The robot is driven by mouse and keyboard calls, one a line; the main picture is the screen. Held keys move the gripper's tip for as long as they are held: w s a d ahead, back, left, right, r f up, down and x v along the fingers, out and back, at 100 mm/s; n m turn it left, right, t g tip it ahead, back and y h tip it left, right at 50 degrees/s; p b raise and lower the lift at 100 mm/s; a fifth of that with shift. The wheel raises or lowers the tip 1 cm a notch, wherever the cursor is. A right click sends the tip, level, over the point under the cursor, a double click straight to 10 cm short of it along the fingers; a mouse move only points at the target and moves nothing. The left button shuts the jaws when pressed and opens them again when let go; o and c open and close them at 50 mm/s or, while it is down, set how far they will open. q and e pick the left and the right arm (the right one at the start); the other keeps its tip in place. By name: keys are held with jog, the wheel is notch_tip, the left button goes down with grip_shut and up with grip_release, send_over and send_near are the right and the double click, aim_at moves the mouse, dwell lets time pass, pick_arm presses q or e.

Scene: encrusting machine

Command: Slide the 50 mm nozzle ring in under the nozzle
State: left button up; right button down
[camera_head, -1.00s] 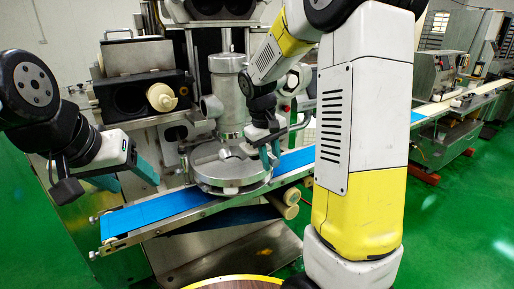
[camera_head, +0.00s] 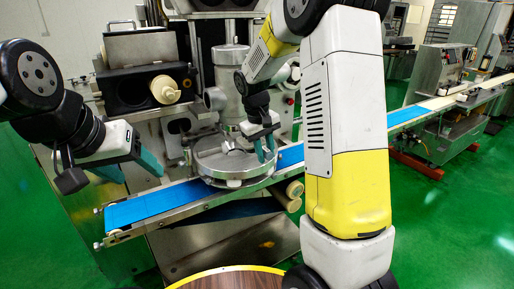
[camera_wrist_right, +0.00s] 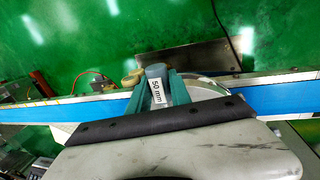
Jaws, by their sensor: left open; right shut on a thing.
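My right gripper (camera_head: 265,148) is at the right side of a round steel disc under the nozzle. In the right wrist view, the gripper (camera_wrist_right: 158,92) is shut on the 50 mm nozzle ring's grey tab (camera_wrist_right: 157,88), with its "50 mm" label between the teal fingers. The ring's body is largely hidden, and I cannot tell it from the round steel disc (camera_head: 225,168). The nozzle's steel cylinder (camera_head: 231,75) stands above the disc; its lower end is partly hidden. My left gripper (camera_head: 135,170) is open and empty, left of the disc, above the belt's left end.
A blue conveyor belt (camera_head: 150,206) passes beneath the disc, with metal side rails. A black box (camera_head: 128,90) with a cream knob (camera_head: 166,89) is on the machine's left. A round brown tabletop (camera_head: 235,279) is at the bottom. Open green floor (camera_head: 450,225) lies at right.

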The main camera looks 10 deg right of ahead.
jog(key=shift+w+a, duration=0.3)
jog(key=shift+w, duration=0.45)
jog(key=shift+w+a, duration=0.25)
jog(key=shift+w, duration=0.5)
jog(key=shift+w+a, duration=0.3)
jog(key=shift+w, duration=0.45)
jog(key=shift+w+a, duration=0.4)
jog(key=shift+w, duration=0.7)
jog(key=shift+w+a, duration=0.35)
jog(key=shift+w, duration=0.7)
jog(key=shift+w+a, duration=0.4)
jog(key=shift+w, duration=0.7)
jog(key=c, duration=0.9)
grip_release()
jog(key=shift+r, duration=0.1)
jog(key=shift+w, duration=0.1)
jog(key=shift+a+r, duration=0.1)
jog(key=shift+r, duration=0.05)
jog(key=shift+s+a+r, duration=0.1)
jog(key=shift+a+r, duration=0.15)
jog(key=shift+r, duration=0.95)
jog(key=shift+s+a+r, duration=0.1)
jog(key=shift+a+r, duration=0.1)
jog(key=shift+r, duration=1.05)
jog(key=shift+a+r, duration=0.25)
jog(key=shift+r, duration=0.95)
